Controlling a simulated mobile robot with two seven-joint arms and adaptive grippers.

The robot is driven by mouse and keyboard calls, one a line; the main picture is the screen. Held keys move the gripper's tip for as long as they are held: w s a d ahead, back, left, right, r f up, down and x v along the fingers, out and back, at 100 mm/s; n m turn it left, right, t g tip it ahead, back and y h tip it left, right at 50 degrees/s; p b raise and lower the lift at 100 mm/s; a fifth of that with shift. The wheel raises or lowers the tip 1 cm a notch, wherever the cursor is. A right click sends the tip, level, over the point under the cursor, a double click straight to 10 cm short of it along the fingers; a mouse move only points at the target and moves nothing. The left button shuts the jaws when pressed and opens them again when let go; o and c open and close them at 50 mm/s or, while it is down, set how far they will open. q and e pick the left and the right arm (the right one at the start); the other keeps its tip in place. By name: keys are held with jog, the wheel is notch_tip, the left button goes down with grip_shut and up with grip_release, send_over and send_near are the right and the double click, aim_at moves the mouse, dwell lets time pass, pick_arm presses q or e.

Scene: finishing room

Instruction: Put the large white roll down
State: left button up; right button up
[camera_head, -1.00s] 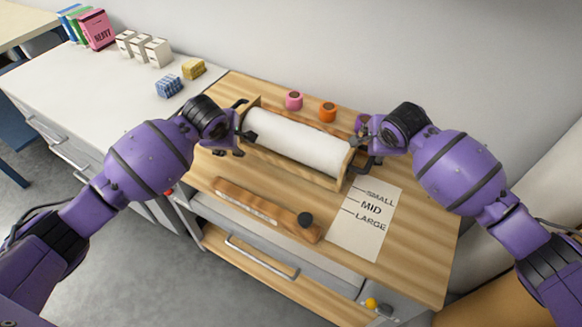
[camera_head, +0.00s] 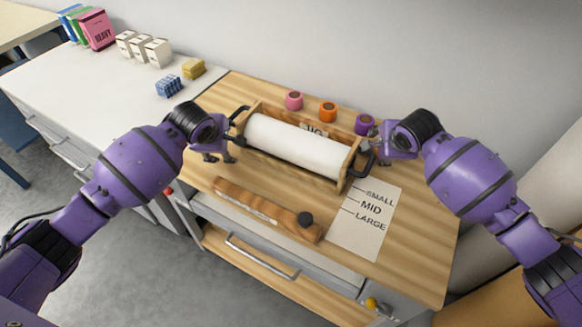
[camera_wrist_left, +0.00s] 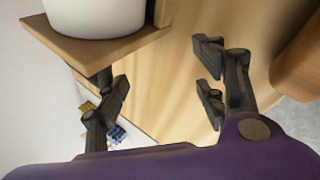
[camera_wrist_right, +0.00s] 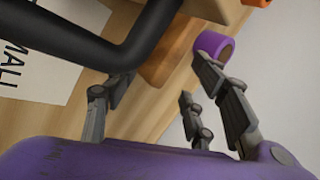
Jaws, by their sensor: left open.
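The large white roll (camera_head: 298,146) lies lengthwise in a wooden holder (camera_head: 345,172) on the wooden worktop. The holder has a black handle at each end; the right handle (camera_wrist_right: 75,40) shows large in the right wrist view. My left gripper (camera_head: 220,158) is open and empty, just left of the holder's left end. The roll's end (camera_wrist_left: 95,15) and the holder's end board (camera_wrist_left: 95,48) show beside it in the left wrist view. My right gripper (camera_wrist_right: 165,85) is open, with its fingers apart and nothing between them, close to the right handle.
Pink (camera_head: 294,100), orange (camera_head: 327,112) and purple (camera_head: 365,124) spools stand behind the holder. A partly hidden jig label (camera_head: 314,130) shows behind the roll. A wooden bar with a black knob (camera_head: 305,219) and a size sheet (camera_head: 368,222) lie in front.

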pick_arm(q)
jog(key=shift+a, duration=0.1)
pick_arm(e)
jog(key=o, duration=0.4)
jog(key=shift+d, duration=0.1)
jog(key=shift+s+r, duration=0.15)
pick_arm(q)
jog(key=v, duration=1.2)
pick_arm(e)
jog(key=v, duration=1.1)
jog(key=shift+s+r, duration=0.15)
jog(key=shift+r, duration=0.15)
pick_arm(q)
jog(key=shift+s+a, duration=0.1)
pick_arm(e)
jog(key=shift+f, duration=0.1)
